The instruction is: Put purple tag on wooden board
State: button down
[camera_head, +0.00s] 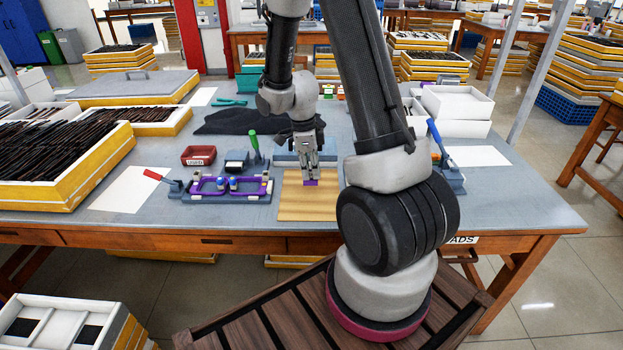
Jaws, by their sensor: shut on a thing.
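The wooden board (305,213) lies flat near the front edge of the table, at the picture's middle. My gripper (311,180) points down over the board's upper part. It is shut on the small purple tag (311,183), which shows between and below the fingertips. The tag is at or just above the board; I cannot tell whether it touches. The board's right side is partly hidden behind my arm.
A red bin (198,156) and a white sheet (130,190) lie further left. A dark cloth (235,121) lies behind. Yellow trays (65,160) fill the left.

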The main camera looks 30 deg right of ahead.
aim_at(311, 178)
jog(key=shift+f, duration=1.5)
jog(key=shift+f, duration=0.1)
jog(key=c, duration=1.5)
grip_release()
jog(key=shift+o, duration=0.2)
